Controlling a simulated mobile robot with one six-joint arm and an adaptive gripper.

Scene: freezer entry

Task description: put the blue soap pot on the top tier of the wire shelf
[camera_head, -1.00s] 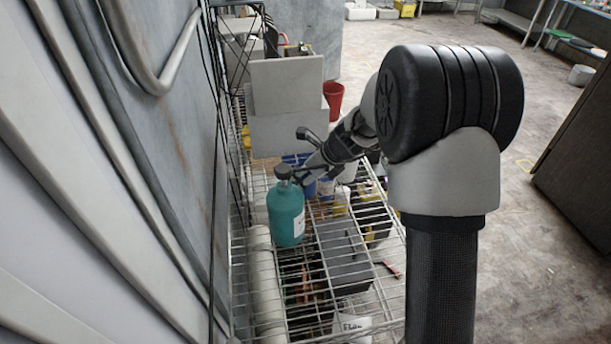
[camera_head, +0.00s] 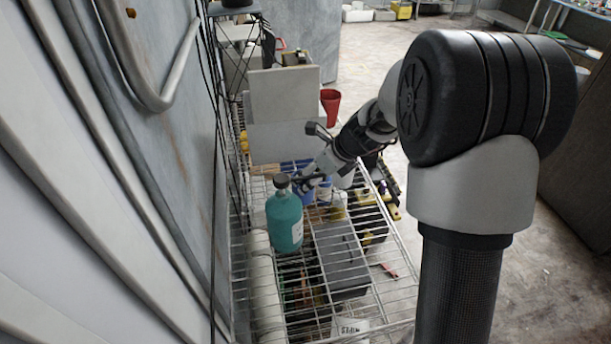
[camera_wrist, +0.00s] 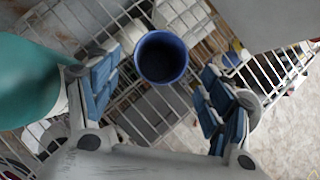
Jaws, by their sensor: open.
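The blue soap pot (camera_wrist: 162,57) is an open, round blue cup seen from above in the wrist view, over the shelf wires. It lies ahead of my gripper (camera_wrist: 158,100), centred between the spread fingers with a gap on each side. In the head view my gripper (camera_head: 309,182) is just behind and right of the teal bottle's cap, and a blue patch that looks like the pot (camera_head: 306,194) is partly hidden by it. The wire shelf (camera_head: 391,230) runs along the wall. Which tier bears the pot I cannot tell.
A teal bottle (camera_head: 284,220) stands close left of my gripper and fills the left of the wrist view (camera_wrist: 25,80). A grey box (camera_head: 340,262) is nearer. Pale boxes (camera_head: 283,95) and a red cup (camera_head: 330,104) are behind. Open floor lies right.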

